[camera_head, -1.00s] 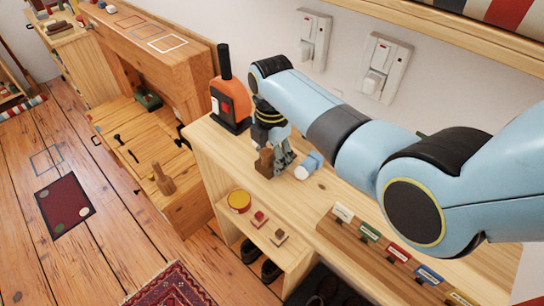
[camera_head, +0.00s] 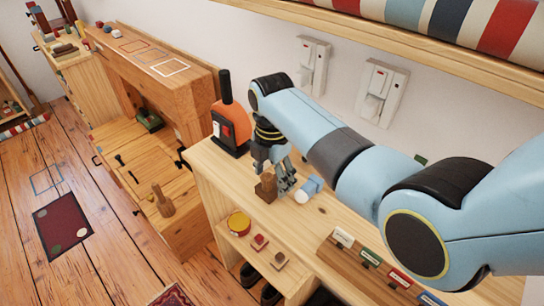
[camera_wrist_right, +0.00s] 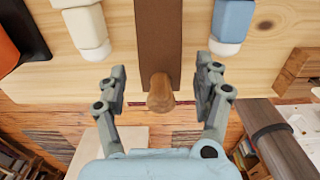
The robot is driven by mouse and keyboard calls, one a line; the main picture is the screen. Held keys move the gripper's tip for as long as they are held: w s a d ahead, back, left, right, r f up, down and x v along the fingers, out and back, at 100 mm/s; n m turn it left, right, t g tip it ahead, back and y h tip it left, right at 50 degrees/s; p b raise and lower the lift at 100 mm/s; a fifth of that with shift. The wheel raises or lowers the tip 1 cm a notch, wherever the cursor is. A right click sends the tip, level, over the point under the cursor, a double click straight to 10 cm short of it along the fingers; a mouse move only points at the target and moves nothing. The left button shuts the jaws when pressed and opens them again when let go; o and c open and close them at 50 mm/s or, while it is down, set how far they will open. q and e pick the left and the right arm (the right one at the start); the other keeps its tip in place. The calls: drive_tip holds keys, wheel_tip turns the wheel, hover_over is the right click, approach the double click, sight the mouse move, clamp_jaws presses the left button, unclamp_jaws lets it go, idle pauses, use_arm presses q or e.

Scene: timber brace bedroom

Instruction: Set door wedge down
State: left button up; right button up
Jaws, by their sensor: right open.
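The door wedge appears to be the brown wooden block (camera_head: 265,188) on the pale wooden shelf top (camera_head: 345,222), near its front edge. In the right wrist view it shows as a long dark brown piece (camera_wrist_right: 160,40) with a lighter rounded knob at its near end. My right gripper (camera_head: 280,180) is at the wedge, pointing down. In the wrist view its fingers (camera_wrist_right: 160,80) are spread on both sides of the wedge with visible gaps. The wedge's underside is hidden. My left gripper is not in view.
An orange and black device (camera_head: 230,122) stands at left. A row of coloured labelled blocks (camera_head: 370,257) is at the front right. Below are a yellow round tin (camera_head: 239,222) and small red-topped pieces (camera_head: 259,242).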

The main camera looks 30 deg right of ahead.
wheel_tip(320, 180, up, 10)
idle(0.3)
idle(0.4)
